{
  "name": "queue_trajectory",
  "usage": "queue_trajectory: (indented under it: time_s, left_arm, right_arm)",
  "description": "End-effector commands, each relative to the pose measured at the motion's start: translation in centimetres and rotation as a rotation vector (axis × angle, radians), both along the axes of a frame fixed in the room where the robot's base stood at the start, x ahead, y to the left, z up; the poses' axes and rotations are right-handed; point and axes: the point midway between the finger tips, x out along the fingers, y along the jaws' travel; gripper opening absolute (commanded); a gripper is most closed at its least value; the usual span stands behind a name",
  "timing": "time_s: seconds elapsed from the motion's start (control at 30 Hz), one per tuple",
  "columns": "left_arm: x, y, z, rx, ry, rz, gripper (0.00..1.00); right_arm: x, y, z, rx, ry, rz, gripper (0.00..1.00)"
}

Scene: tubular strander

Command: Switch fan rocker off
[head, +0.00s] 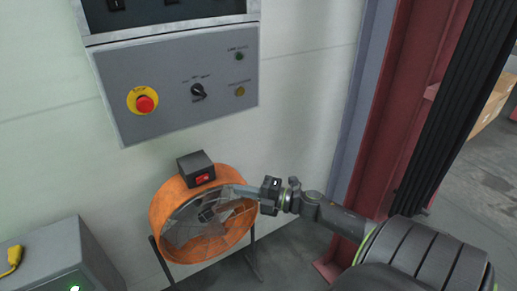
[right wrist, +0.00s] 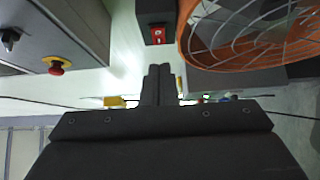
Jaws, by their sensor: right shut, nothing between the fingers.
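The fan (head: 156,217) is an orange drum on a dark stand by the wall. A black switch box sits on its top rim, with the red fan rocker (head: 204,177) on its front. In the right wrist view the rocker (right wrist: 157,34) is above the fingertips and the orange fan rim (right wrist: 215,66) is at upper right. My right gripper (head: 228,189) reaches in from the right before the fan's upper right side, below and right of the rocker. Its fingers (right wrist: 159,72) are shut, empty and apart from the rocker. My left gripper is not in view.
A grey control panel (head: 170,118) with a red emergency stop (head: 145,103) and a black selector knob (head: 198,90) hangs above the fan. A grey box (head: 50,258) with a yellow connector stands at lower left. A red steel column (head: 385,100) rises at right.

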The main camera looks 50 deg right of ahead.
Motion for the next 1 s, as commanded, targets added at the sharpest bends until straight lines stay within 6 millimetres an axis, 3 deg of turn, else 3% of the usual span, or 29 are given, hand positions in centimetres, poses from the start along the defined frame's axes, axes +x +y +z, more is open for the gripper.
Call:
queue_trajectory:
  time_s: [0.4, 1.0]
  left_arm:
    - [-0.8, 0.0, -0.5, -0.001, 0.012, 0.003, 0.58]
    - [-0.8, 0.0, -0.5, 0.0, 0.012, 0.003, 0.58]
  right_arm:
    - [-2.9, -2.4, 0.0, 0.0, 0.001, 0.001, 0.0]
    - [-3.1, -2.6, 0.0, 0.0, 0.0, 0.0, 0.0]
